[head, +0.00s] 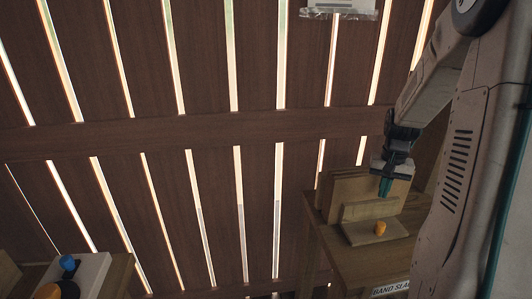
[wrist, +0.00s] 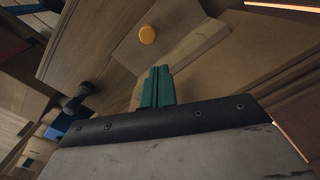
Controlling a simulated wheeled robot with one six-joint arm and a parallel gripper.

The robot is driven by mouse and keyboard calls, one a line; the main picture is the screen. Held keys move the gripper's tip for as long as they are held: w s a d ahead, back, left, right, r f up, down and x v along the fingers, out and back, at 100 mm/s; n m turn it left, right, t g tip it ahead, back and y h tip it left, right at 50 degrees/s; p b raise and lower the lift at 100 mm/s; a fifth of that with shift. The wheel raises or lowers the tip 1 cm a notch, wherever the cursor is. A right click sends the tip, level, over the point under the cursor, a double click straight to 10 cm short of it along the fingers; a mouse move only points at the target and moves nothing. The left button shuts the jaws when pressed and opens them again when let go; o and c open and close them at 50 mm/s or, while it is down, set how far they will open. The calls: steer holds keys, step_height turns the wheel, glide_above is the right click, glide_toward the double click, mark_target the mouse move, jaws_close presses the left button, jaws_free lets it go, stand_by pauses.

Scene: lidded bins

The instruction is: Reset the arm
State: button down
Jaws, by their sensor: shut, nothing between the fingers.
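My gripper (head: 385,187) is at the right in the head view, in front of a wooden bin (head: 362,189). Its green fingers are shut with nothing between them. They also show in the centre of the wrist view (wrist: 157,88). A small orange knob (head: 380,228) sits on a flat wooden panel of the bin, below and apart from the fingertips. In the wrist view the orange knob (wrist: 147,35) is beyond the fingertips. My arm comes down from the upper right of the head view.
A brown slatted wall (head: 205,80) with bright gaps fills the background. At the lower left is a pale box (head: 88,275) with a blue knob (head: 67,262) and an orange round thing (head: 47,291). A sign (head: 390,288) is on the wooden stand's front. A clear packet hangs at the top (head: 340,9).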

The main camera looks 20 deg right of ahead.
steer(key=s+a+r+n, duration=0.3)
steer(key=s+a+r, duration=0.2)
steer(key=a, duration=0.5)
steer(key=s+a+r+n+t, duration=0.1)
steer(key=s+a+r, duration=0.4)
steer(key=a, duration=0.5)
steer(key=s+a+r+n, duration=0.4)
steer(key=s+a, duration=0.3)
steer(key=a, duration=0.3)
steer(key=shift+a+r+n, duration=0.25)
steer(key=shift+r+n, duration=0.05)
steer(key=shift+r, duration=0.35)
steer(key=shift+s, duration=0.1)
